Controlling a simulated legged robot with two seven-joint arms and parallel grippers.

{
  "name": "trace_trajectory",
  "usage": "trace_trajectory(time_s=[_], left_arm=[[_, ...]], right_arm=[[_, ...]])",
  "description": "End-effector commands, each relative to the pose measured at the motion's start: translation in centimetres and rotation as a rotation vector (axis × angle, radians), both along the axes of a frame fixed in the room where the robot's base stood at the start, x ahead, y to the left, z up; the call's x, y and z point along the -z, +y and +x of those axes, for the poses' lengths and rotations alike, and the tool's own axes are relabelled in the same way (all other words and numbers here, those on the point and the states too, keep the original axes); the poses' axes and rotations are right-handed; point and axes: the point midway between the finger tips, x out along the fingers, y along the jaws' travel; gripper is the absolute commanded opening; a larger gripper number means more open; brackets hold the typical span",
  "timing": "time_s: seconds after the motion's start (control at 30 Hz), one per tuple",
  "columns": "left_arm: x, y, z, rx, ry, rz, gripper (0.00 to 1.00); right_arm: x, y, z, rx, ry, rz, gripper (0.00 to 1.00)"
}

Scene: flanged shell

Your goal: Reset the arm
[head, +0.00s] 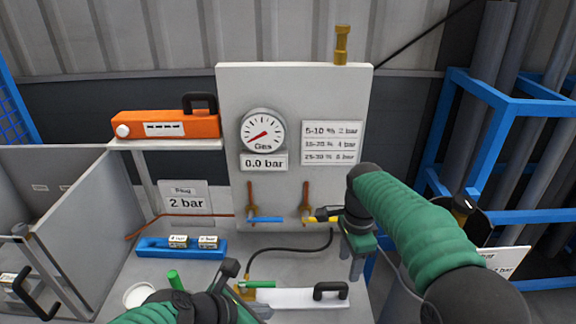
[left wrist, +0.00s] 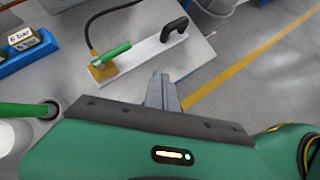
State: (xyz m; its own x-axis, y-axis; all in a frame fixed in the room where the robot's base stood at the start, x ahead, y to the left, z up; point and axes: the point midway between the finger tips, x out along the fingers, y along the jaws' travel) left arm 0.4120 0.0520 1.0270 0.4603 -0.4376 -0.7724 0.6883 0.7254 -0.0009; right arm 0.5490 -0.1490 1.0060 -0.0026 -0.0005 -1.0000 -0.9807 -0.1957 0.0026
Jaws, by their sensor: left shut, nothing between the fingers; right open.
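My left gripper (head: 262,308) is low in the head view, in front of a white plate with a black handle (head: 300,298). Its fingers, clearer in the left wrist view (left wrist: 163,92), are shut with nothing between them. They show beside the plate there; contact cannot be told. My right gripper (head: 352,270) points down in front of the panel's lower right, its fingers apart and empty. The green right arm reaches in from the right. The right gripper partly covers the area by the yellow valve handle (head: 322,217); whether it touches it is unclear.
The upright panel (head: 290,85) carries a gauge (head: 263,133) reading 0.0 bar and a blue handle (head: 265,220). A blue tray (head: 160,251) with labelled blocks and a green rod (head: 175,279) are at left. An orange device (head: 165,125) sits on a shelf. Blue racking (head: 480,90) stands right.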

Motion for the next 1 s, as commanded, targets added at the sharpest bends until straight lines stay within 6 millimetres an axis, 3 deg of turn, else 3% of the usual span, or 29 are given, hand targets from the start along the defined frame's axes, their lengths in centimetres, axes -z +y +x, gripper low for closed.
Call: trace_trajectory(time_s=[0.17, 0.27, 0.4, 0.5, 0.6, 0.73, 1.0], left_arm=[[1.6, 1.8, -0.7, 0.202, -0.063, 0.18, 0.0], [3.9, 4.9, -1.9, 0.574, -0.156, 0.457, 0.0], [7.0, 9.7, -4.0, 1.268, -0.28, 0.828, 0.0], [8.4, 12.3, -5.1, 1.718, -0.351, 0.982, 0.0], [9.2, 13.9, -5.8, 2.023, -0.401, 1.05, 0.0], [9.7, 14.6, -6.0, 2.177, -0.429, 1.075, 0.0], [9.7, 14.6, -6.0, 2.18, -0.431, 1.076, 0.0]], right_arm=[[0.1, -0.8, -1.7, -0.153, -0.023, 0.002, 0.5], [1.6, -2.1, -4.9, -0.413, -0.068, -0.007, 0.5], [4.1, -3.6, -11.2, -0.851, -0.142, -0.055, 0.5], [5.8, -4.4, -15.5, -1.112, -0.173, -0.101, 0.5], [6.9, -4.7, -18.4, -1.283, -0.19, -0.138, 0.5], [7.6, -4.9, -19.7, -1.366, -0.197, -0.158, 0.5], [7.6, -4.9, -19.7, -1.369, -0.196, -0.157, 0.5]])
